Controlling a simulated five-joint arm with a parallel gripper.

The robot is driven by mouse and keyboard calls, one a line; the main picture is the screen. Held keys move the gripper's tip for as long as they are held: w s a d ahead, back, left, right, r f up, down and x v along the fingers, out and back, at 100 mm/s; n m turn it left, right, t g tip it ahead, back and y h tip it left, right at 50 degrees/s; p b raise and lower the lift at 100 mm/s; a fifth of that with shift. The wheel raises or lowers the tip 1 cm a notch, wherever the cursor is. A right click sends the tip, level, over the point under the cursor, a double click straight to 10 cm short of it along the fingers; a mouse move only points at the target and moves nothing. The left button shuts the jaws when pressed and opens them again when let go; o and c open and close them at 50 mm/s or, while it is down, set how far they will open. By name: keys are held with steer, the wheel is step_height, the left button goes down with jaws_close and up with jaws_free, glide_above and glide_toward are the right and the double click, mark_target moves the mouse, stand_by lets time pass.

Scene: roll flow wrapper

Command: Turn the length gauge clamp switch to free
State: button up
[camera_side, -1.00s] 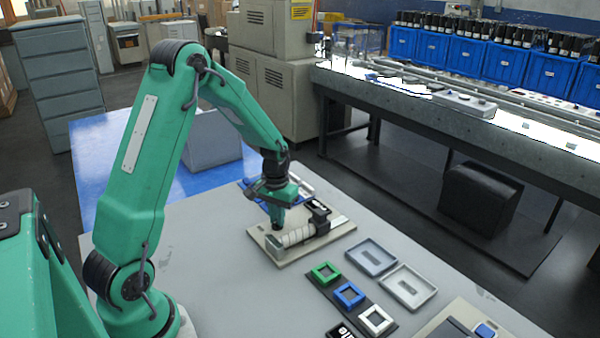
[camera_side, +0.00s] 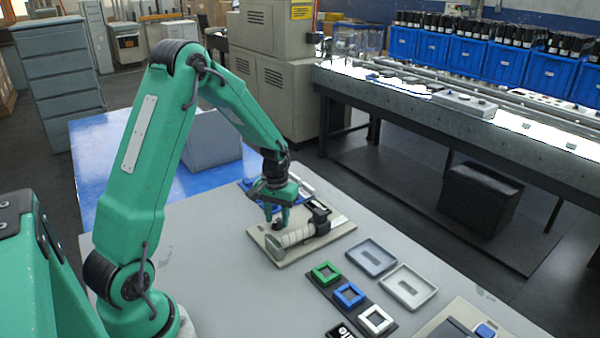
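The length gauge is a beige plate (camera_side: 337,233) on the grey table, bearing a pale ribbed cylinder (camera_side: 297,237) and a black block (camera_side: 320,216) at its right end. A small dark knob (camera_side: 277,225), which looks like the clamp switch, sits behind the cylinder's left part. Its setting is too small to read. My gripper (camera_side: 277,217) points down over the knob, with two green fingers apart and a gap between them. The fingertips are at or just above the knob; I cannot tell whether they touch it.
Blue and white parts (camera_side: 304,187) lie behind the plate. In front are green (camera_side: 326,267), blue and silver square frames on a dark strip, and two grey trays (camera_side: 372,252). A beige device (camera_side: 462,312) stands at the front right. The table's left part is clear.

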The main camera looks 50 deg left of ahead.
mark_target(278, 221)
steer(key=shift+r, duration=3.9)
steer(key=shift+r, duration=0.1)
steer(key=shift+s+d+r, duration=0.1)
steer(key=shift+d+r, duration=0.1)
steer(key=s+d+r+m+t, duration=0.5)
steer(key=s+d+r+m, duration=0.1)
steer(key=s+d+r, duration=0.8)
steer(key=s+d, duration=0.2)
steer(key=s, duration=0.1)
steer(key=shift+d+t, duration=0.15)
steer(key=shift+t, duration=0.15)
